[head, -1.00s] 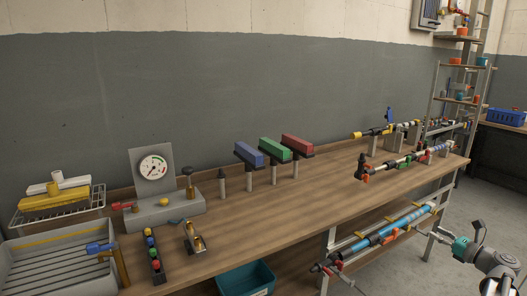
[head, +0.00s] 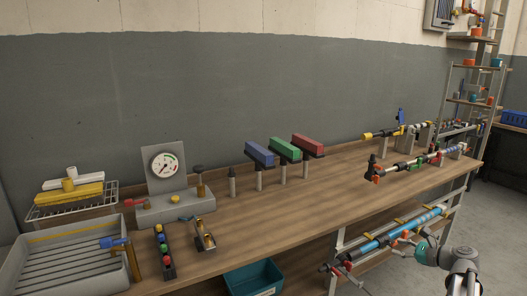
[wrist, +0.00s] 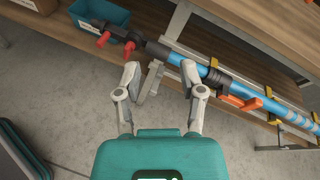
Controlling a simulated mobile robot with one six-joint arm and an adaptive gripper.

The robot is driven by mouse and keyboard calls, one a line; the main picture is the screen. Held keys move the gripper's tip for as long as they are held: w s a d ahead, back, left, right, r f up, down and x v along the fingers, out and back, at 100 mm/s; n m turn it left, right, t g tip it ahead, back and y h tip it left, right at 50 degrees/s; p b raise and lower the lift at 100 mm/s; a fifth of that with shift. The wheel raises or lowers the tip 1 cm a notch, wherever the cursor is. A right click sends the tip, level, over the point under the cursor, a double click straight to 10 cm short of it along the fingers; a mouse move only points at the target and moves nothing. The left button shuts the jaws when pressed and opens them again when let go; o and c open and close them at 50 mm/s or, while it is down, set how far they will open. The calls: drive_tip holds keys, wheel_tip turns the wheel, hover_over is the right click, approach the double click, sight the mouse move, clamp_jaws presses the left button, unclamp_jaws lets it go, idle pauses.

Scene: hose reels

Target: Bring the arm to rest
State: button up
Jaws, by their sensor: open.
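My gripper (wrist: 164,82) is open and empty in the wrist view. Its two fingers stand apart, and a grey bracket and the floor show beyond them. A blue pipe assembly (wrist: 198,66) with red handles and a black fitting lies past the fingertips along the bench's lower side. It also shows in the head view (head: 385,241), below the bench top.
The wooden bench (head: 270,225) carries a gauge stand (head: 170,195), a grey tray (head: 75,275), and blue, green and red blocks on posts. A teal bin (head: 254,278) sits below it. More pipe assemblies (head: 415,163) stand at the bench's right end. Floor at the right is clear.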

drive_tip(key=a+f+n+g, duration=0.2)
drive_tip(key=a+n, duration=0.1)
drive_tip(key=a, duration=0.3)
drive_tip(key=a+f+n+g, duration=0.2)
drive_tip(key=a+f+n, duration=0.1)
drive_tip(key=a, duration=0.3)
drive_tip(key=s+a+f+n+g+h, duration=0.3)
drive_tip(key=s+a+n, duration=0.1)
drive_tip(key=a+n, duration=0.25)
drive_tip(key=s+a+f+n+g+h, duration=0.2)
drive_tip(key=s+a+n+h, duration=0.1)
drive_tip(key=a+n, duration=0.4)
drive_tip(key=s+a+f+n+g+h, duration=0.35)
drive_tip(key=a+n, duration=0.25)
drive_tip(key=a, duration=0.2)
wheel_tip(320, 180, up, 17)
drive_tip(key=y+p, duration=0.1)
drive_tip(key=p, duration=1.5)
drive_tip(key=shift+s+m+p, duration=0.15)
drive_tip(key=shift+m+p, duration=0.15)
drive_tip(key=shift+m, duration=0.05)
